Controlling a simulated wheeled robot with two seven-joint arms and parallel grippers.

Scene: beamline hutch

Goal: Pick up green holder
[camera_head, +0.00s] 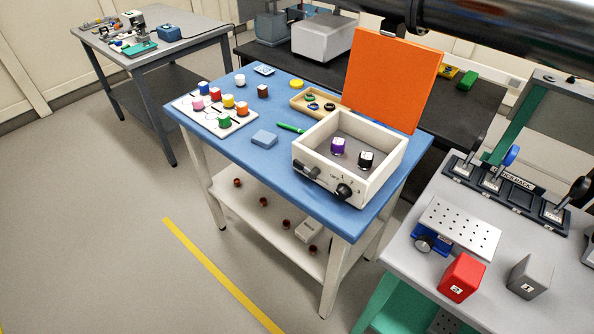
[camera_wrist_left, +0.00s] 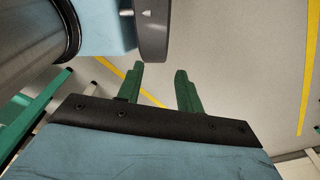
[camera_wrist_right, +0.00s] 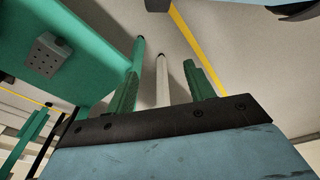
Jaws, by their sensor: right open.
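The green holder (camera_head: 224,121), a small round piece with a pale top, stands upright at the front right corner of a white tray (camera_head: 238,125) on the blue table. Neither gripper shows in the head view. My left gripper (camera_wrist_left: 160,72) shows its two green fingers apart and empty, with floor beyond. My right gripper (camera_wrist_right: 165,75) also has its fingers apart and empty, above the floor and beside a green structure. The holder is in neither wrist view.
On the blue table (camera_head: 262,171) are a blue-grey block (camera_head: 264,138), a green pen (camera_head: 290,127), a wooden tray (camera_head: 299,101) and a white-walled box (camera_head: 318,153) holding purple and black holders. An orange panel (camera_head: 391,80) rises behind. A grey table (camera_head: 399,257) stands at right.

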